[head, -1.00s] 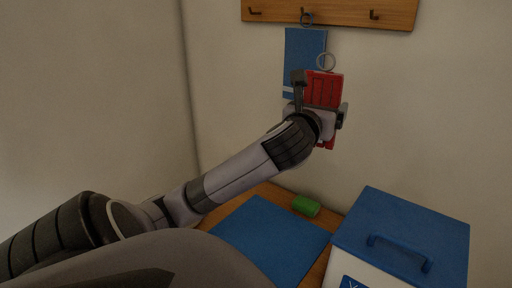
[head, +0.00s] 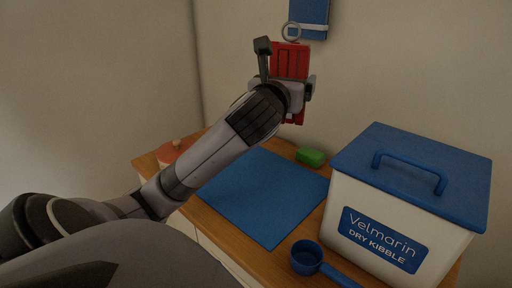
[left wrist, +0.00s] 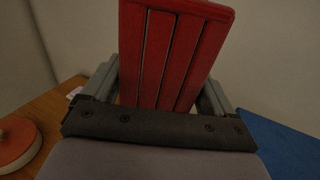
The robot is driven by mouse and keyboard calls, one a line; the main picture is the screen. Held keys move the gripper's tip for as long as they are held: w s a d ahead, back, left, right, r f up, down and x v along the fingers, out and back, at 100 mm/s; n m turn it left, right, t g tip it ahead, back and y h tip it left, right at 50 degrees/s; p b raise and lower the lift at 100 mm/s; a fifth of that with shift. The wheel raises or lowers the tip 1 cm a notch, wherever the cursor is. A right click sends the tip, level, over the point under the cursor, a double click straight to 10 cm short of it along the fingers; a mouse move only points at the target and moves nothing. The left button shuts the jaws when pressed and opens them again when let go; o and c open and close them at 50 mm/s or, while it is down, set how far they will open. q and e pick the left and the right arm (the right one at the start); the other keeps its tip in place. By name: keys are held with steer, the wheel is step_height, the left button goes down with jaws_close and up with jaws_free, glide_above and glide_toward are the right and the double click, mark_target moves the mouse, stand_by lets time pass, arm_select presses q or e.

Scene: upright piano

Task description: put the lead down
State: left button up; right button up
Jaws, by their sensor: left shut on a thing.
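The red lead (head: 291,58), a folded red bundle of straps with a metal ring at its top, is held upright in my left gripper (head: 288,78) in the head view. The gripper is shut on it, up in the air in front of the wall and above the back of the counter. In the left wrist view the lead (left wrist: 172,50) rises as several red strips between the fingers. My right gripper is not in view.
A wooden counter (head: 228,221) carries a bare blue mat (head: 262,195). A green block (head: 311,157) lies behind it, a blue-lidded kibble bin (head: 375,217) and blue scoop (head: 306,260) to the right, a red-lidded jar (head: 170,154) at left. A blue item (head: 309,18) hangs on the wall.

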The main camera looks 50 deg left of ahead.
mark_target(284, 124)
arm_select(q)
steer(key=shift+s+f, duration=0.15)
steer(key=shift+f, duration=0.35)
step_height(284, 124, down, 6)
steer(key=b, duration=0.3)
steer(key=shift+b, duration=0.3)
step_height(284, 124, down, 14)
steer(key=b, duration=0.7)
steer(key=shift+r, duration=0.25)
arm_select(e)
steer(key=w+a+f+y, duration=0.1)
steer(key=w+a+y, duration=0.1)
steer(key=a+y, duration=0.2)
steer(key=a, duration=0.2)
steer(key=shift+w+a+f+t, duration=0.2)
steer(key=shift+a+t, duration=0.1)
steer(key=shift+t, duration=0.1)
arm_select(q)
steer(key=o, duration=0.9)
steer(key=shift+f, duration=0.2)
steer(key=shift+c, duration=0.2)
steer(key=shift+r, duration=0.1)
